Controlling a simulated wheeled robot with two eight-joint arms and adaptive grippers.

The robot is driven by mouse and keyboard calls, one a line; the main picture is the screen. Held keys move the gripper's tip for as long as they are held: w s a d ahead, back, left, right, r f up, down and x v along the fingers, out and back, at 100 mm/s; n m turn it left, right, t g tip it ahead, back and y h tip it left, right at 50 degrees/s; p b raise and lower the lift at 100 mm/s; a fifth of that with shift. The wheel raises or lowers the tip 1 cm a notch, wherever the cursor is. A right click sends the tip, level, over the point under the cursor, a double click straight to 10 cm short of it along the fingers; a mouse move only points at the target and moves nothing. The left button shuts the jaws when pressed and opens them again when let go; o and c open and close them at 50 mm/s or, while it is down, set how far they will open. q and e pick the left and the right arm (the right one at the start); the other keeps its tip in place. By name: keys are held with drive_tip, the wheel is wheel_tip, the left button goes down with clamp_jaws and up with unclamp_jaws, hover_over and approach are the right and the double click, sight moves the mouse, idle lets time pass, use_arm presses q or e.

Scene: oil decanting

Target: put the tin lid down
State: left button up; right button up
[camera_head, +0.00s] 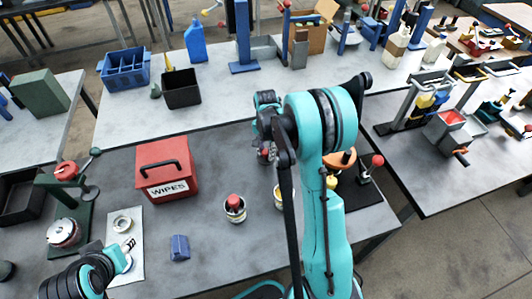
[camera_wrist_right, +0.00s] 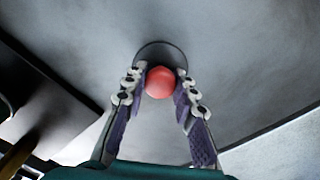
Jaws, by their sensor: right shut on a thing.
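The tin lid (camera_wrist_right: 178,48) shows in the right wrist view as a dark disc with a round red knob (camera_wrist_right: 160,82). My right gripper (camera_wrist_right: 160,88) is shut on that knob, one finger on each side. The grey table surface lies beyond the lid; I cannot tell whether the lid touches it. In the head view my right gripper (camera_head: 266,154) is low over the far part of the grey table, partly hidden by my teal arm. My left gripper (camera_head: 122,256) is at the lower left by a pale mat; its fingers are too unclear to judge.
A red WIPES box (camera_head: 165,168) stands left of my right gripper. An open-topped tin (camera_head: 235,209) holding something red and another tin (camera_head: 279,198) stand nearer. A blue block (camera_head: 179,247) lies in front. A white ring (camera_head: 122,223) lies on the pale mat (camera_head: 128,278).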

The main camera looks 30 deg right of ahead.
drive_tip(key=shift+s, duration=0.1)
drive_tip(key=shift+f, duration=0.15)
drive_tip(key=o, duration=0.9)
drive_tip(key=shift+o, duration=0.2)
